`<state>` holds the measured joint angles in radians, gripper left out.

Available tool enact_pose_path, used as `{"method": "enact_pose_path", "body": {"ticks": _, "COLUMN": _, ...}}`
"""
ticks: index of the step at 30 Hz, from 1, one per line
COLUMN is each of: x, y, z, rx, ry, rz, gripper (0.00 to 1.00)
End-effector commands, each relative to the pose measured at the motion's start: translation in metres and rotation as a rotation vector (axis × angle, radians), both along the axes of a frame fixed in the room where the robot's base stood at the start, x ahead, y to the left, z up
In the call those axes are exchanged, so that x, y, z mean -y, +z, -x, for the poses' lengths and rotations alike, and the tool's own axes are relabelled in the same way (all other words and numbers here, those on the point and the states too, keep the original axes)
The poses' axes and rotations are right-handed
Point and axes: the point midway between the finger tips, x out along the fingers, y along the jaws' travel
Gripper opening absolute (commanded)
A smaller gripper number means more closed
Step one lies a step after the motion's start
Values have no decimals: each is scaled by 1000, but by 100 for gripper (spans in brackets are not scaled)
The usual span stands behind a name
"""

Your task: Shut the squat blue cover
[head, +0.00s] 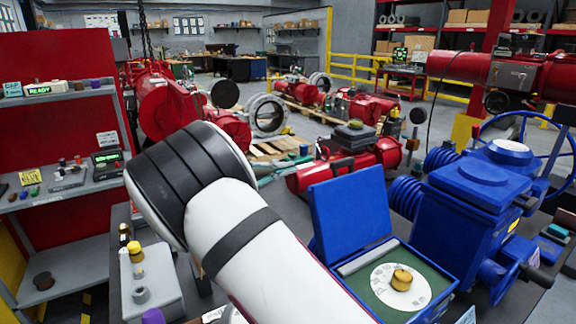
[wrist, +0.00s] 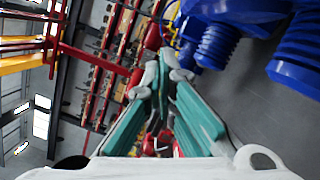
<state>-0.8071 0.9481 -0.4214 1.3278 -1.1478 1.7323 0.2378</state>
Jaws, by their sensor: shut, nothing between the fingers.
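The squat blue cover (head: 350,208) stands open, roughly upright, at the back edge of a low blue box (head: 447,284). Inside the box is a green panel with a white dial (head: 388,297) and a brass knob (head: 401,279). My gripper (wrist: 163,76) has teal fingers, shut with nothing between them. In the head view my white and black arm crosses the foreground left of the cover and hides most of the gripper; teal finger parts show just past the arm. The cover is not clearly identifiable in the wrist view.
The big blue actuator body (head: 470,195) with ribbed parts stands close right of the cover. Its ribbed parts also show in the wrist view (wrist: 215,46). A red cylinder unit (head: 335,170) lies behind the cover. A grey shelf (head: 65,190) stands at left.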

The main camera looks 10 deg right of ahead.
Motion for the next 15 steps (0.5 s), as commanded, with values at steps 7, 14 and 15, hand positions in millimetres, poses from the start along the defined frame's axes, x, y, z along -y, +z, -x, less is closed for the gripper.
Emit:
{"method": "enact_pose_path", "body": {"ticks": 7, "x": 50, "y": 7, "z": -6, "rx": -2, "ry": -3, "rz": 0, "gripper": 0}}
{"method": "enact_pose_path", "body": {"ticks": 14, "x": 80, "y": 16, "z": 2, "rx": -2, "ry": 0, "rz": 0, "gripper": 0}}
{"method": "enact_pose_path", "body": {"ticks": 15, "x": 81, "y": 18, "z": 7, "rx": 0, "ry": 1, "rz": 0, "gripper": 0}}
